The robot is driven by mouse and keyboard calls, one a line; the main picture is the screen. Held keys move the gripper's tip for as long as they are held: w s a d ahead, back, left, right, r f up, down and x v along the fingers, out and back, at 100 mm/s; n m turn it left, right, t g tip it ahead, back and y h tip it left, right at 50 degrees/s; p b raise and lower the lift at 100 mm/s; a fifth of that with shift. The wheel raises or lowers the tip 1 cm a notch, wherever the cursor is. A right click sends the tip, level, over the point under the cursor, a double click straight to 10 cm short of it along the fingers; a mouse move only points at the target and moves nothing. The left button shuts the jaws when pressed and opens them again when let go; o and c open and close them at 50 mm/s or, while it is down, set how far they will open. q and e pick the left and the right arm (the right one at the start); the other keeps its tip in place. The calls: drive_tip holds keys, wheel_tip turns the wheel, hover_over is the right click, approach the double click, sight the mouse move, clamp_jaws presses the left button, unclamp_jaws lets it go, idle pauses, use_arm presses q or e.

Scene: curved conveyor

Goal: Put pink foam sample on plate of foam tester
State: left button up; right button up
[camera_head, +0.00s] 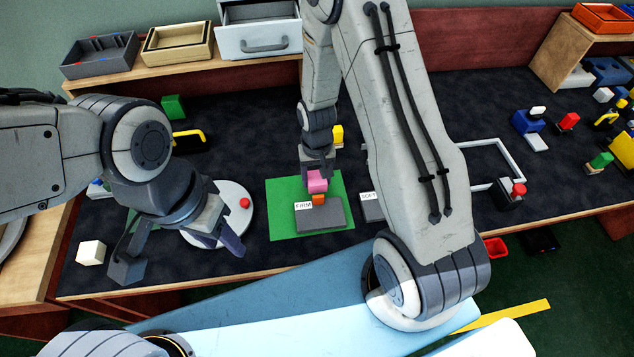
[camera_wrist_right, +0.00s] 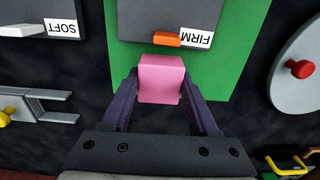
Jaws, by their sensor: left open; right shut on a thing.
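My right gripper (camera_head: 317,168) is shut on the pink foam sample (camera_head: 317,183), a small pink block. In the right wrist view the sample (camera_wrist_right: 160,78) sits between the two dark fingers (camera_wrist_right: 160,100), over the green mat's edge. An orange block (camera_head: 319,199) lies at the edge of the grey tray labelled FIRM (camera_head: 322,218), close to the sample. My left gripper (camera_head: 182,252) is open and empty at the front left, in front of a round white plate (camera_head: 232,194) with a red knob. I cannot tell which thing is the foam tester.
The green mat (camera_head: 283,192) lies under the FIRM tray. A tray labelled SOFT (camera_head: 371,210) is partly hidden by my right arm. A green block (camera_head: 173,106) and a yellow-and-black item (camera_head: 189,138) are at the back left.

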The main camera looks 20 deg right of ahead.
sight(317, 184)
drive_tip(key=shift+f, duration=1.45)
drive_tip(key=shift+f, duration=0.2)
drive_tip(key=o, duration=1.3)
drive_tip(key=shift+r, duration=0.1)
